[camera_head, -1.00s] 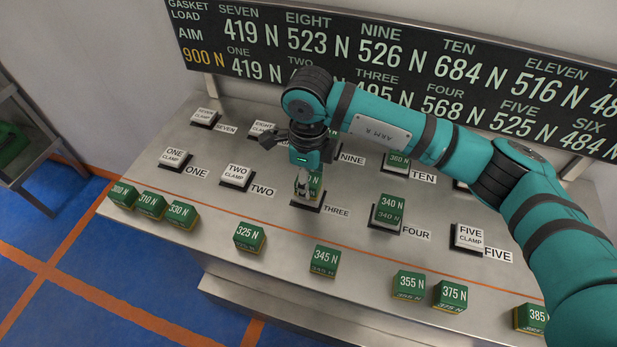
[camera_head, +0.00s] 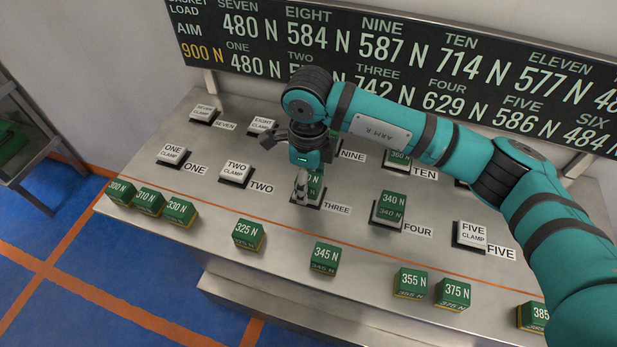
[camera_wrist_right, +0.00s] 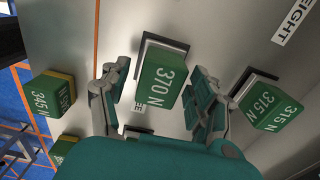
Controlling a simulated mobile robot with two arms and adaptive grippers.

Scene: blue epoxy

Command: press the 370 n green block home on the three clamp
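The green 370 N block (camera_wrist_right: 163,85) sits on the dark pad of the three clamp (camera_head: 309,203), beside the THREE label (camera_head: 337,209). In the head view the block (camera_head: 315,185) is partly hidden by my right gripper (camera_head: 303,187). In the right wrist view my right gripper (camera_wrist_right: 160,92) has its fingers apart on either side of the block, with gaps showing. The block looks seated, but its underside is hidden. The board (camera_head: 400,70) reads 742 N under THREE and AIM 900 N. My left gripper is not in view.
A 340 N block (camera_head: 390,208) is on the four clamp to the right. A 315 N block (camera_wrist_right: 267,105) stands on a neighbouring pad. Loose green blocks, such as the 345 N block (camera_head: 324,258), line the front edge. White clamp caps stand at one, two and five.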

